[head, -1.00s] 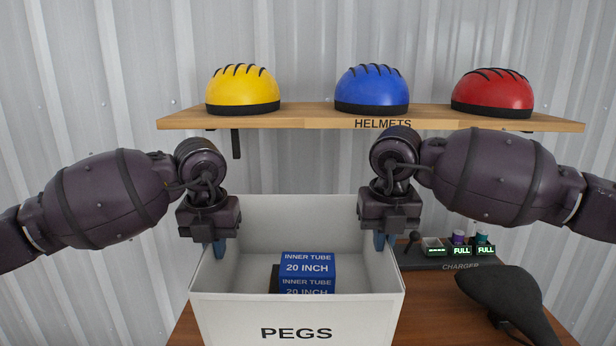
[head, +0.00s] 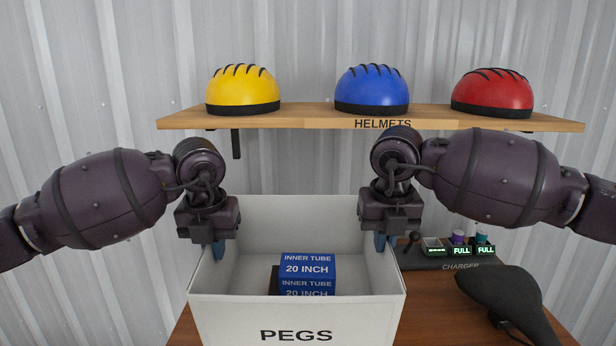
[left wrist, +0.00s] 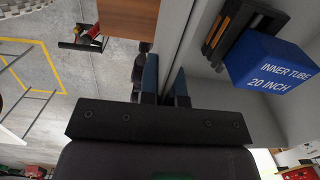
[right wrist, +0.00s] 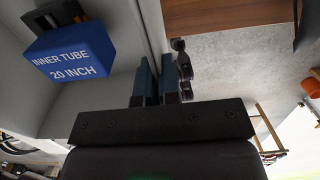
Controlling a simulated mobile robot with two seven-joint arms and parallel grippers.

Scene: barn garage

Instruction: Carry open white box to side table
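The open white box (head: 296,313), marked PEGS on its front, is upright in the middle of the head view. Two blue inner tube boxes (head: 307,268) and a dark item lie inside it. My left gripper (head: 218,250) is shut on the box's left wall; its blue fingers (left wrist: 166,82) straddle the rim in the left wrist view. My right gripper (head: 382,243) is shut on the right wall, its fingers (right wrist: 155,82) on both sides of the rim in the right wrist view. The box's underside is hidden, so I cannot tell whether it touches the bench.
The wooden bench (head: 430,300) shows below and to the right of the box. It carries a black saddle (head: 505,300) and a charger (head: 450,255) with batteries. A shelf (head: 310,120) with yellow, blue and red helmets is above. Concrete floor (left wrist: 50,65) shows in the wrist views.

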